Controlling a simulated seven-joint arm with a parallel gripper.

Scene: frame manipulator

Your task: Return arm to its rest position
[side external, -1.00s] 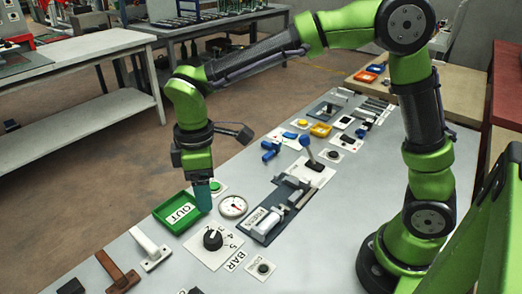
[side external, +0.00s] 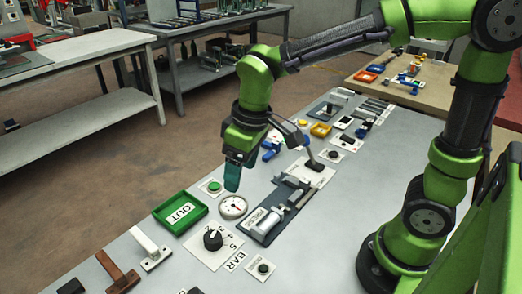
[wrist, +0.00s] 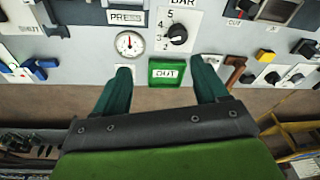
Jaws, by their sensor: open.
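My gripper (side external: 232,180) hangs above the bench, over the area of the round gauge (side external: 232,206) and the green button (side external: 214,186). In the wrist view its two teal fingers (wrist: 160,78) are spread apart with nothing between them. The green OUT tray (side external: 160,222) stands left of my gripper at the bench edge and holds only its label as far as I see. The tray also shows between the fingertips in the wrist view (wrist: 153,83), farther off.
White and brown handles (side external: 150,246) stand at the front left. Open air lies above the bench.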

